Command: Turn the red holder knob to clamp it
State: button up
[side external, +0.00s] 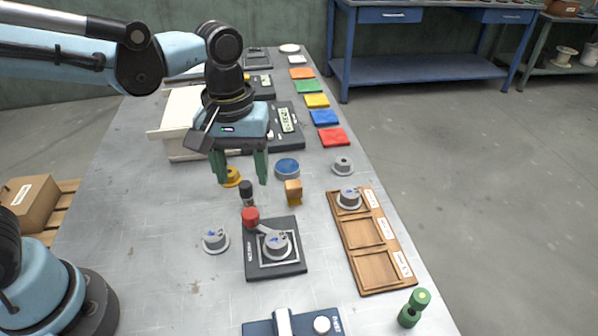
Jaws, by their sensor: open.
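The red holder knob (250,215) sits on a lever at the back left of the dark holder plate (290,268). A grey spool (276,245) sits in the middle of the holder, inside a light square frame. Whether the lever presses on the spool cannot be told at this size.
A black-topped peg (246,191) and a wooden block (293,192) stand just behind the holder. A loose spool (215,241) lies to its left. A wooden tray (382,262) with one spool (349,198) is to the right.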

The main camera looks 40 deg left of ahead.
jog(key=shift+r, duration=1.4)
jog(key=s+a+f+m+t, duration=0.1)
jog(key=s+a+m+t, duration=0.1)
jog(key=a+m+t, duration=0.4)
jog(key=shift+s+a+f+t, duration=0.25)
jog(key=shift+a+f+t, duration=0.2)
jog(key=shift+a, duration=2.2)
